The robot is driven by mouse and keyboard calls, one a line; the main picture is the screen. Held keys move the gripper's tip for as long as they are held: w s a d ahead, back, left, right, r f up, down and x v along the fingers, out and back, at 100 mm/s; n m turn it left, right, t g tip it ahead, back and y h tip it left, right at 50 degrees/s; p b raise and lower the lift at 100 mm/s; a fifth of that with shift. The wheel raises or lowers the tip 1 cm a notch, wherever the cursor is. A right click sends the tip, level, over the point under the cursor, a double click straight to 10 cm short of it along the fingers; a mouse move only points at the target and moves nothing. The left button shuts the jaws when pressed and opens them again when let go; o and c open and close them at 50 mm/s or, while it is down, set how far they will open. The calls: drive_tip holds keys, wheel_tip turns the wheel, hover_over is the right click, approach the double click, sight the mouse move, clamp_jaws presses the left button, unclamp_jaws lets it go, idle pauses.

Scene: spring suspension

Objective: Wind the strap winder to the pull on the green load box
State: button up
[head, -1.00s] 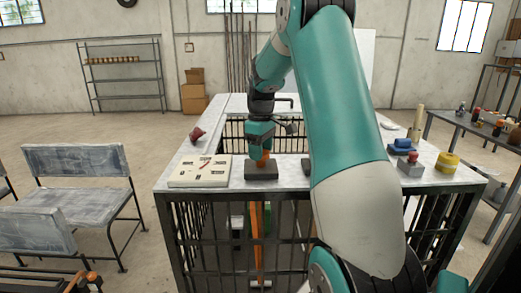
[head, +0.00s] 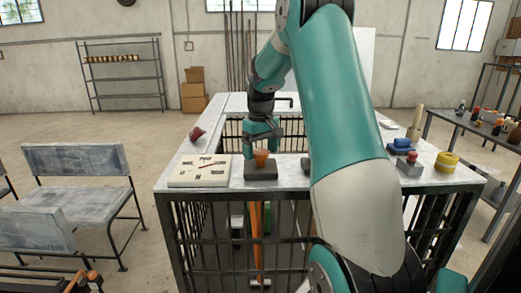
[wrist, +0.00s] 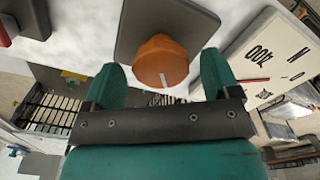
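The strap winder is an orange knob (head: 261,158) on a dark grey base (head: 261,173) at the front edge of the bench. In the wrist view the knob (wrist: 160,62) shows a white mark on its near side. My gripper (head: 262,132) is just behind the knob in the head view. In the wrist view my gripper (wrist: 162,78) is open, its teal fingers apart on either side of the knob's near edge, not clamped on it. An orange strap (head: 256,245) runs down inside the cage. A green part (head: 238,221), perhaps the load box, shows partly behind the bars.
A cream gauge panel (head: 200,174) with a red pointer lies left of the winder. A red button box (head: 409,166), a blue block (head: 402,146) and a yellow roll (head: 446,162) stand on the right. A dark red object (head: 197,133) lies at the left edge.

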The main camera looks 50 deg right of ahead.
sight(261, 152)
wheel_tip(261, 152, up, 17)
drive_tip(key=b, duration=0.2)
drive_tip(key=shift+r+b, duration=0.2)
drive_tip(key=shift+b, duration=0.2)
idle(1.8)
